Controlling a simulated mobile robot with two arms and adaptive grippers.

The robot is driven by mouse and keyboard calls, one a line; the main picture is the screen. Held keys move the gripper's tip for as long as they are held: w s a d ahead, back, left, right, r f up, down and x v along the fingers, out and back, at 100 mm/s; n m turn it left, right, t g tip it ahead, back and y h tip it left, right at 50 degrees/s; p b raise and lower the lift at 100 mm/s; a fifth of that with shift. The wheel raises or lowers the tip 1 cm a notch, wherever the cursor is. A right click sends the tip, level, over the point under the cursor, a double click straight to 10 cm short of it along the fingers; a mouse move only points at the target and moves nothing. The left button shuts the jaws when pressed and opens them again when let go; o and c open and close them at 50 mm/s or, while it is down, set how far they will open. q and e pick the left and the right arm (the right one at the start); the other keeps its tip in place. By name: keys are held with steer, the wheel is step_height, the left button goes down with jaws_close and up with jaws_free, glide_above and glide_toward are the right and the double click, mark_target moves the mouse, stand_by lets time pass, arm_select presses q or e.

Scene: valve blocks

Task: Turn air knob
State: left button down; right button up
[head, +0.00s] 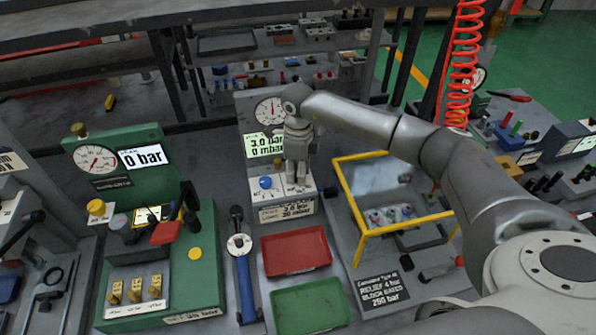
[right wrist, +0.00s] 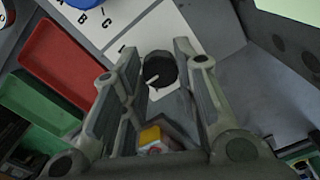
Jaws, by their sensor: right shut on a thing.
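My right gripper (head: 297,188) reaches down onto the front of a grey block with a round gauge (head: 270,111) and a display (head: 264,145) reading 3.0 bar and 0 mbar. In the right wrist view its fingers (right wrist: 155,55) are shut on a black knob (right wrist: 160,70) with a white pointer line. In the head view the gripper hides this knob. A blue knob (head: 265,183) sits on the same block, left of the fingers. My left gripper is not in view.
A green block (head: 120,190) showing 0 bar stands at the left. A red tray (head: 296,250) and a green tray (head: 310,300) lie in front. A yellow frame (head: 345,205) stands close on the right, under my right arm.

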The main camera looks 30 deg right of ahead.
steer(key=o, duration=1.1)
steer(key=shift+c, duration=0.2)
step_height(320, 180, up, 12)
